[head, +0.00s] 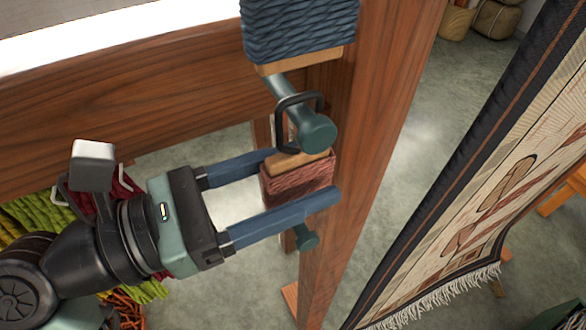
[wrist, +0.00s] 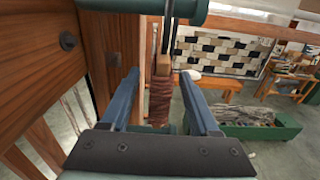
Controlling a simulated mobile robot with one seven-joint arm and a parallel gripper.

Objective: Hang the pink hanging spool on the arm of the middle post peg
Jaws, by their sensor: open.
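The pink spool (head: 298,183), a dusky reddish wound block with a wooden top, hangs below the green middle peg (head: 318,130) on the wooden post. Its black loop handle (head: 280,125) appears to pass around the peg's arm, inward of the round end knob. My gripper (head: 303,177) is open, with one blue finger on each side of the spool. In the wrist view the spool (wrist: 160,100) sits between the open fingers, with a gap to the right finger. The peg (wrist: 198,12) crosses above it there. Contact with the left finger is unclear.
A blue wool spool (head: 300,28) hangs above on the same post (head: 365,110). A lower green peg (head: 306,238) sticks out under my gripper. A fringed rug (head: 480,190) hangs to the right. Green and red wool (head: 45,215) lies at left.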

